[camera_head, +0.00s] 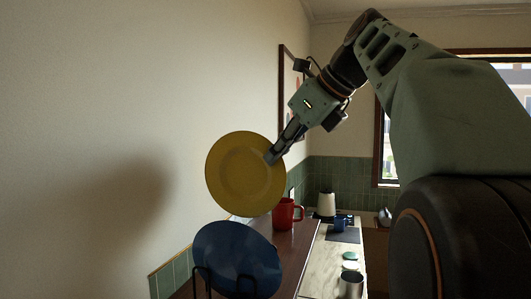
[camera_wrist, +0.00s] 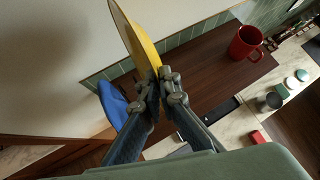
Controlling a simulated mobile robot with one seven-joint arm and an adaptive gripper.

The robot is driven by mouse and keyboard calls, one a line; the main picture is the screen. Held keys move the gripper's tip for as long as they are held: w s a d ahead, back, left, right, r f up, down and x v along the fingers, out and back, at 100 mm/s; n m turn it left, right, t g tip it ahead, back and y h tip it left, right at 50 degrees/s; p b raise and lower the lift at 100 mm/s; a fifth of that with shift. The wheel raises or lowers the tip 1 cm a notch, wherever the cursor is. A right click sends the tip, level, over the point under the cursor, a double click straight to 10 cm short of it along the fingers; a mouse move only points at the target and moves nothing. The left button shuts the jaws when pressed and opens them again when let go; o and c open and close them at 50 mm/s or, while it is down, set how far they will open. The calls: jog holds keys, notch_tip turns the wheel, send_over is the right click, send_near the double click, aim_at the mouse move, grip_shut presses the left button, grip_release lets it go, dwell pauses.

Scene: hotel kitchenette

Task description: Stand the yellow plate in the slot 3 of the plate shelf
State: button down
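The yellow plate (camera_head: 240,175) is held in the air, its face turned toward the head camera. In the wrist view the plate (camera_wrist: 133,38) shows nearly edge-on. My gripper (camera_head: 271,157) is shut on the plate's right rim; its fingertips (camera_wrist: 165,84) pinch the rim in the wrist view. The plate shelf is only partly visible as dark wire loops (camera_head: 203,277) at the bottom of the head view. A blue plate (camera_head: 236,254) stands tilted in it, below the yellow plate. The shelf's slots cannot be told apart, and slot 3 cannot be made out.
A red mug (camera_head: 287,214) stands on the brown wooden counter (camera_head: 304,240), right of and beyond the plates. A white kettle-like item (camera_head: 326,204), a blue cup (camera_head: 342,223) and a metal cup (camera_head: 351,284) stand farther right. The wall (camera_head: 90,120) is close on the left.

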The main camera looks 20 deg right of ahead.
jog(key=shift+f, duration=1.2)
notch_tip(320, 180, down, 12)
jog(key=b, duration=0.6)
jog(key=shift+f+b, duration=0.4)
jog(key=shift+f, duration=0.1)
jog(key=c, duration=2.1)
grip_release()
